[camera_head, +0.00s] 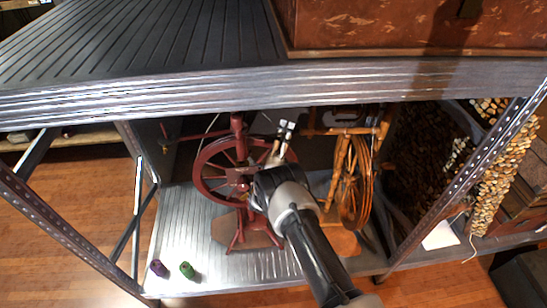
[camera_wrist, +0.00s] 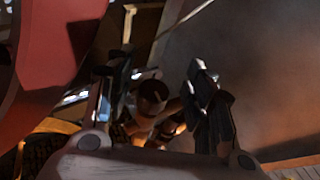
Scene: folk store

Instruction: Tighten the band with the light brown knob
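A dark red spinning wheel (camera_head: 200,178) stands on the lower metal shelf, left of centre in the head view. A light brown wooden spinning wheel (camera_head: 366,185) stands to its right. My gripper (camera_wrist: 160,80) is open in the wrist view, its two dark fingers apart. A rounded brown turned wooden piece (camera_wrist: 152,96) shows between and beyond the fingers; it may be the knob, but I cannot tell for sure. I cannot tell whether a finger touches it. In the head view my arm covers part of the red wheel. The band is not clearly visible.
The upper metal shelf (camera_head: 150,95) is close above, with a reddish-brown chest (camera_head: 400,28) on it. A purple spool (camera_head: 158,267) and a green spool (camera_head: 187,270) stand at the lower shelf's front left. In the wrist view a large red part (camera_wrist: 50,50) is close at the left.

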